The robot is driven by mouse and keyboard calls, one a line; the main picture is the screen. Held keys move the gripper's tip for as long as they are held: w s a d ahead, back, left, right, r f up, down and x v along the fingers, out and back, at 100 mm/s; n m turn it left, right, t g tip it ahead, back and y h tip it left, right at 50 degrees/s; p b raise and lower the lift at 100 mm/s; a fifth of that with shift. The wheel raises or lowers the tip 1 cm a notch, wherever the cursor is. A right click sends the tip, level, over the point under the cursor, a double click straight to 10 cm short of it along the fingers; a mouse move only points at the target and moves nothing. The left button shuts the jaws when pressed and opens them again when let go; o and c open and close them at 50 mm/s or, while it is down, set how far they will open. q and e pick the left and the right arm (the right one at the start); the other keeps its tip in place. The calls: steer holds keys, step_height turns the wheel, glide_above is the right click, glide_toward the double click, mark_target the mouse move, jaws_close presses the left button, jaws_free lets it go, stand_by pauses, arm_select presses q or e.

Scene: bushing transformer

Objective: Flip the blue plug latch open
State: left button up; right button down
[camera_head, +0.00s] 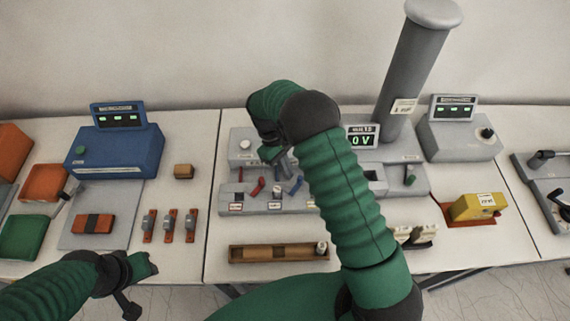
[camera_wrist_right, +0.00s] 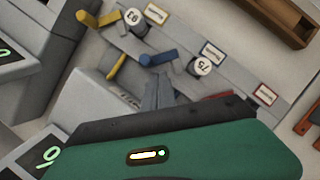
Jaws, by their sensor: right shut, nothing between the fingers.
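The blue plug latch (camera_head: 296,186) stands on the grey panel of the bench device in the head view, just right of my right gripper's tip. In the right wrist view the blue latch (camera_wrist_right: 158,58) lies just beyond the fingertips, beside a round cap marked 75. My right gripper (camera_head: 284,168) points down at the panel. In the right wrist view its grey fingers (camera_wrist_right: 156,90) are together and empty, apart from the latch as far as I can tell. My left gripper (camera_head: 145,265) hangs low at the left, over the table's front edge; its fingers are unclear.
Red latches (camera_head: 257,187) stand left of the blue one. Yellow latches (camera_wrist_right: 116,68) stand near it in the right wrist view. A display (camera_head: 362,137) reads 0 V. A grey column (camera_head: 410,75) rises behind. A wooden tray (camera_head: 236,254) lies in front.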

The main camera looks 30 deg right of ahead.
steer(key=shift+w+r, duration=0.2)
steer(key=shift+r, duration=0.1)
steer(key=b+v, duration=0.2)
steer(key=v, duration=1.4)
steer(key=shift+s+a, duration=0.1)
